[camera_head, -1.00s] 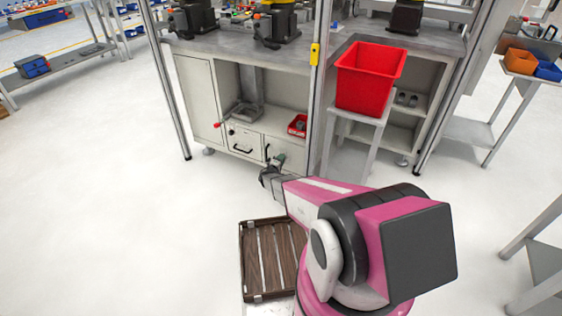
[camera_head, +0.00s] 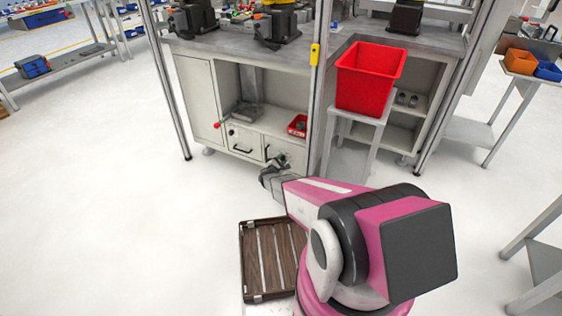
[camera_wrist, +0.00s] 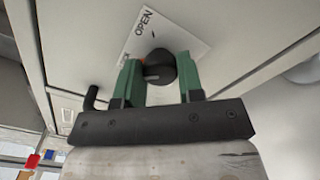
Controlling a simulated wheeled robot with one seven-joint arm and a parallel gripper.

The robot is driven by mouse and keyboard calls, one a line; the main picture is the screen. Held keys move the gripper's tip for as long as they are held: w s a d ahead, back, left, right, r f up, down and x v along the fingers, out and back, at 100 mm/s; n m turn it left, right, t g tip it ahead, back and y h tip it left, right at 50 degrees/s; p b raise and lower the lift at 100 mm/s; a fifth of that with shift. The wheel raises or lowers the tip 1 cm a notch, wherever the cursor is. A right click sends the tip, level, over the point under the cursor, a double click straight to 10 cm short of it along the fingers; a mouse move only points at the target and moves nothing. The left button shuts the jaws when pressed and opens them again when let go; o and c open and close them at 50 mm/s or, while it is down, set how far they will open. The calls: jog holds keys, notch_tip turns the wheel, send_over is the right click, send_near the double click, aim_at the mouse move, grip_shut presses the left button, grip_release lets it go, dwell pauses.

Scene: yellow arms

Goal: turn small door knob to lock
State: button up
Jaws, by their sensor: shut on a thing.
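The small black door knob (camera_wrist: 159,67) sits on the pale grey door (camera_wrist: 90,35) in the wrist view. A white label reading "OPEN" (camera_wrist: 146,24) is beside it, and a bit of orange shows by the knob's edge. My gripper (camera_wrist: 159,74) has its green fingers on both sides of the knob and is shut on it. In the head view my gripper (camera_head: 281,164) reaches the front of the low cabinet (camera_head: 284,154), and the knob is too small to tell apart there.
A black handle (camera_wrist: 90,98) stands out left of the knob. A red bin (camera_head: 370,78) stands on a small stand to the right. A small red tray (camera_head: 298,126) sits on the shelf above. A brown slatted crate (camera_head: 246,262) is below my arm. The floor at left is clear.

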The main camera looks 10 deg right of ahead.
jog(key=shift+a+n, duration=0.1)
jog(key=shift+n, duration=0.3)
jog(key=o, duration=0.9)
